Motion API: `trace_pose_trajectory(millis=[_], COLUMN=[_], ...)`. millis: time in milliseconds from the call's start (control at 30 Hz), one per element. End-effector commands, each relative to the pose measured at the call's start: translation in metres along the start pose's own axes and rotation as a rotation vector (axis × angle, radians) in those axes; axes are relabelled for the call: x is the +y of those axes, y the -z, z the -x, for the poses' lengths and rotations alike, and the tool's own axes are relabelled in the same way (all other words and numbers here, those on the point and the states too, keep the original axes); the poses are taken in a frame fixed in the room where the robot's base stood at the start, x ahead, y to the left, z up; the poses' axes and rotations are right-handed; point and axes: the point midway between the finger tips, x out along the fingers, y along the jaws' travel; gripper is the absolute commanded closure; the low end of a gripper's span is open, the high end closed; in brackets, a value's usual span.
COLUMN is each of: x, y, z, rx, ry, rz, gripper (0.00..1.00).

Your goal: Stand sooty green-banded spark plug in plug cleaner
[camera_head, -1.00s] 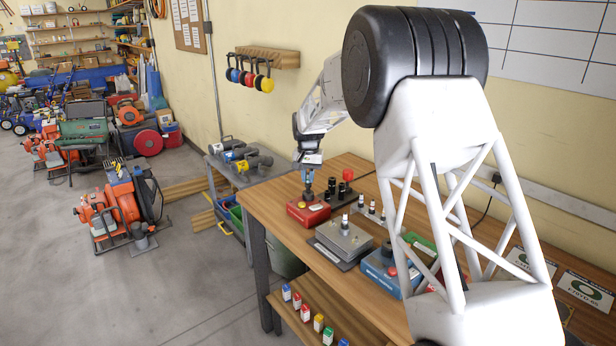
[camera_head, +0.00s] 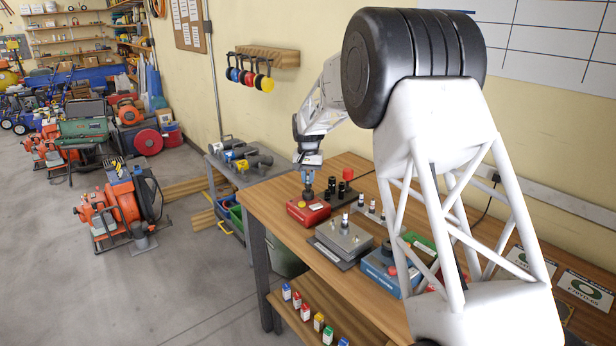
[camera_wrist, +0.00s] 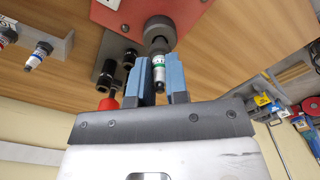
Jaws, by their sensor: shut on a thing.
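The green-banded spark plug (camera_wrist: 158,68) is between the blue fingers of my gripper (camera_wrist: 163,85) in the wrist view, with its white body and green band showing. My gripper is shut on it. The plug's far end meets the dark round port (camera_wrist: 157,30) of the red plug cleaner (camera_wrist: 118,14); how deep it sits in the port is hidden. In the head view my gripper (camera_head: 308,177) is directly above the red cleaner (camera_head: 309,211), and the plug is too small to make out.
Other spark plugs (camera_wrist: 40,54) stand in a grey rack. A grey block (camera_head: 343,238) and a blue box (camera_head: 379,270) stand nearer on the bench. The bench's left edge is close to the cleaner.

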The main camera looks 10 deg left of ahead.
Motion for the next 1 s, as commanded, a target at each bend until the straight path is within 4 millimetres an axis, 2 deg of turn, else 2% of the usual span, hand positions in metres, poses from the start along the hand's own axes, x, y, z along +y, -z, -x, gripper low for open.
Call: trace_pose_trajectory(millis=[1000], x=[0.000], y=[0.000], z=[-0.018], rx=[0.000], ry=[0.000], rz=[0.000], gripper=[1.00])
